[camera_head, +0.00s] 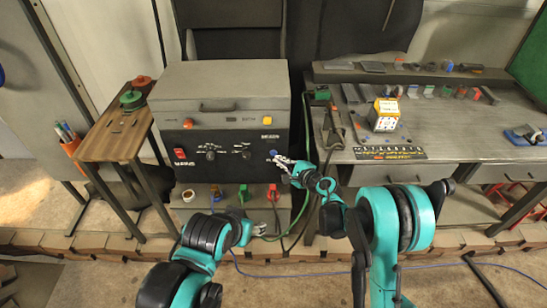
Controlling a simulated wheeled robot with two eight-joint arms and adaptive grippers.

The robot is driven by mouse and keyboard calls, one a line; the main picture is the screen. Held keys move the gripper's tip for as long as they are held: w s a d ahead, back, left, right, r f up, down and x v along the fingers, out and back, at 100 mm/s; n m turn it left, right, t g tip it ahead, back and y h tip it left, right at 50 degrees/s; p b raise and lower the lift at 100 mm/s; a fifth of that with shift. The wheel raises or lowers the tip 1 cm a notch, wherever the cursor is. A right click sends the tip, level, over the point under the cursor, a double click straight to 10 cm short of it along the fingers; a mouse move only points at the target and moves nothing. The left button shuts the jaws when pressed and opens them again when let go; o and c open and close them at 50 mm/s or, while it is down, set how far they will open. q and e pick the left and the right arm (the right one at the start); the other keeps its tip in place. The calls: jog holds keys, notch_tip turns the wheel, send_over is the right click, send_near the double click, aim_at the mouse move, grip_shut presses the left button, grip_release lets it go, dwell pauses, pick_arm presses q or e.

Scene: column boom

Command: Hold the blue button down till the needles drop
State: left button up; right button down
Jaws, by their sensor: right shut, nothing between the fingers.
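The blue button (272,152) is a small spot at the right of the black front panel on a grey-lidded machine (222,92). My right gripper (280,160) is shut and empty, its fingertips at or just in front of the button. I cannot tell whether they touch it or whether it is pressed in. No needles can be made out at this size. My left gripper (262,229) is low in front of the machine, near the coloured plugs, and its jaws are too small to read.
A red switch (180,154) and dark knobs are on the panel. Green, blue and red plugs (272,192) with cables lie below. A wooden side table (112,135) stands left. A workbench (440,130) with a white-orange box (384,115) stands right.

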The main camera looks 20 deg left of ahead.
aim_at(274, 153)
notch_tip(274, 153, down, 8)
jog(key=s+a+n+g, duration=0.1)
jog(key=s+n+g, duration=0.1)
jog(key=n, duration=0.1)
jog(key=shift+a+r+n+h, duration=0.15)
jog(key=shift+a+n+h, duration=0.15)
jog(key=shift+n, duration=0.1)
jog(key=shift+w, duration=0.1)
jog(key=w+a, duration=0.2)
jog(key=w, duration=0.6)
jog(key=shift+w+a, duration=0.15)
jog(key=shift+w, duration=0.05)
dwell(0.8)
jog(key=shift+w+a, duration=0.15)
jog(key=shift+w, duration=0.25)
